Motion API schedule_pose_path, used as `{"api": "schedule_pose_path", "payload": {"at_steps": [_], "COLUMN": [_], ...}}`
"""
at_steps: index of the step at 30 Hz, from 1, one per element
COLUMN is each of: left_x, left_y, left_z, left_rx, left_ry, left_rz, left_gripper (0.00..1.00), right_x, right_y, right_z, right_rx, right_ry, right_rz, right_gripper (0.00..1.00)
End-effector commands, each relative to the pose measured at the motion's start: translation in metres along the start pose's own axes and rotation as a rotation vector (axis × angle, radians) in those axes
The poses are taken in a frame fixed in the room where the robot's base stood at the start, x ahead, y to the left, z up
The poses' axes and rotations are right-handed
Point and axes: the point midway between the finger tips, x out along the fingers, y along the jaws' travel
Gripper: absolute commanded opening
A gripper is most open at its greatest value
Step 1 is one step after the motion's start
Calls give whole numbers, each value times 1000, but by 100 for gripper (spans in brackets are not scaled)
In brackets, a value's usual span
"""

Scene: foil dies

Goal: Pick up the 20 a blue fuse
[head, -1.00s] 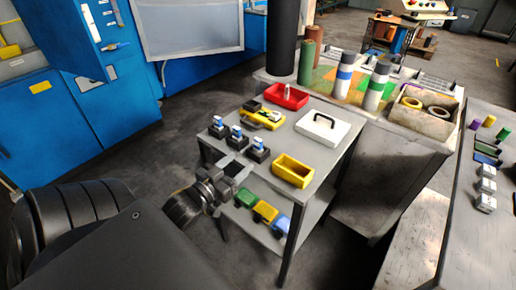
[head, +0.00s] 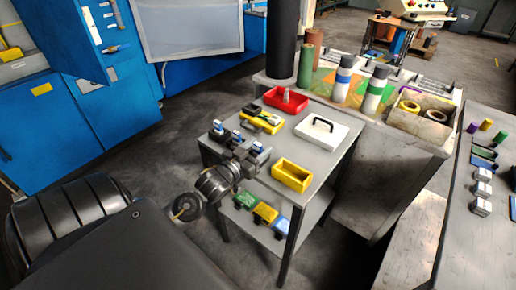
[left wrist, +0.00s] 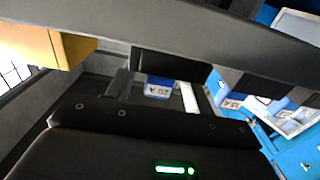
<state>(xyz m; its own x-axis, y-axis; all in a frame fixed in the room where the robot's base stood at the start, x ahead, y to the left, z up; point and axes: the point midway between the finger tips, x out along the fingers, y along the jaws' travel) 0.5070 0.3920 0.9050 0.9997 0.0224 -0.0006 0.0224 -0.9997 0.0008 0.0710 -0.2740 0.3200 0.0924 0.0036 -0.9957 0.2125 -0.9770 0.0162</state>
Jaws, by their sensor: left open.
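Blue-and-white fuses stand in black holders in a row on the grey cart's top. Two show clearly in the head view, the left one (head: 217,128) and the middle one (head: 234,136). The nearest of the row is mostly hidden behind my left gripper (head: 251,157). In the left wrist view, a blue fuse with a white label that appears to read 20 A (left wrist: 157,88) sits between the fingers of my open left gripper (left wrist: 155,92). The fingers lie on either side of it, and I cannot tell whether they touch it. My right gripper is not in view.
A workbench stands behind the cart.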

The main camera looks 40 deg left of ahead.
Motion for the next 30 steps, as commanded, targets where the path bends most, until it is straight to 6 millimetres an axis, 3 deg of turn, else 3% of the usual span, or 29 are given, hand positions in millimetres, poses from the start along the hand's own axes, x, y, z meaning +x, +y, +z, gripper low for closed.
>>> {"api": "schedule_pose_path", "payload": {"at_steps": [8, 19, 30], "left_x": [4, 3, 3], "left_y": [0, 0, 0], "left_z": [0, 0, -6], "left_rx": [0, 0, 1], "left_ry": [-1, -1, 2], "left_rz": [1, 1, 1], "left_gripper": [53, 5, 4], "right_x": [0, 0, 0], "right_y": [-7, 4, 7], "right_z": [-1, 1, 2], "right_rx": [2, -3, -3], "right_ry": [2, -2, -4], "right_rz": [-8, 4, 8], "right_gripper": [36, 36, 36]}}
